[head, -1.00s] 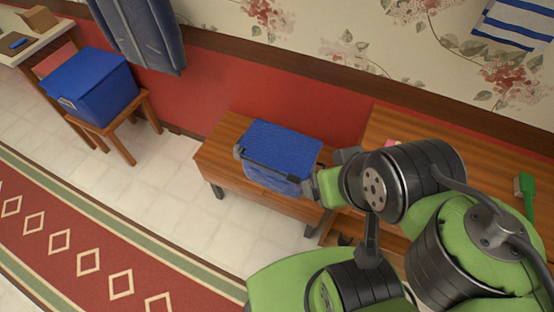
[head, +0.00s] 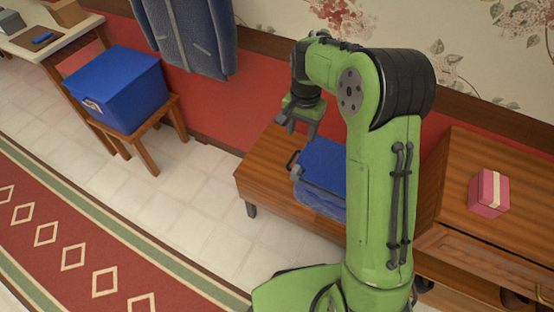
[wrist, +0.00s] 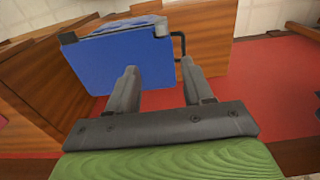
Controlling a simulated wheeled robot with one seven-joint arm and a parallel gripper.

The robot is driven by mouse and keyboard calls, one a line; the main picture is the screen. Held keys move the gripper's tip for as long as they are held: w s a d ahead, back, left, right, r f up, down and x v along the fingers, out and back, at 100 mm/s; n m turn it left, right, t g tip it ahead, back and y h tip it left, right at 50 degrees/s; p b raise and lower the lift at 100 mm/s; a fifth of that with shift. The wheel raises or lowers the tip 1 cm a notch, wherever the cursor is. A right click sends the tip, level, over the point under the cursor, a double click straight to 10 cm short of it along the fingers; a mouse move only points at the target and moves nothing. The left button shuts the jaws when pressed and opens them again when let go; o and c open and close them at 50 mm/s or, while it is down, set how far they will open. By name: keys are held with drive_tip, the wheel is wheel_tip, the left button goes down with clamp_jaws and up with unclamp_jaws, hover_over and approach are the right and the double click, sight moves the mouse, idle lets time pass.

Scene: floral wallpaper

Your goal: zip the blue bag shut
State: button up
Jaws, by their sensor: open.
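The blue bag (head: 322,163) sits on a low wooden bench, partly hidden behind my arm in the head view. A dark loop (head: 292,161) sticks out at its left end; I cannot tell whether it is a handle or a zip pull. In the wrist view the bag (wrist: 112,66) is beyond the fingers, with the dark loop (wrist: 182,46) at its right side. My gripper (head: 299,131) is open and empty, above the bag's left end and apart from it. It also shows in the wrist view (wrist: 160,72). The zip's state cannot be made out.
The wooden bench (head: 258,178) has bare top left of the bag. A blue lidded box (head: 118,90) stands on a stool at left. A pink box (head: 488,193) sits on a wooden cabinet at right. A dark blue garment (head: 188,38) hangs on the wall.

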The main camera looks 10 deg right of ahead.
drive_tip(key=f, duration=0.2)
drive_tip(key=b, duration=0.5)
approach(297, 166)
wheel_tip(297, 166, down, 9)
drive_tip(key=shift+r, duration=0.1)
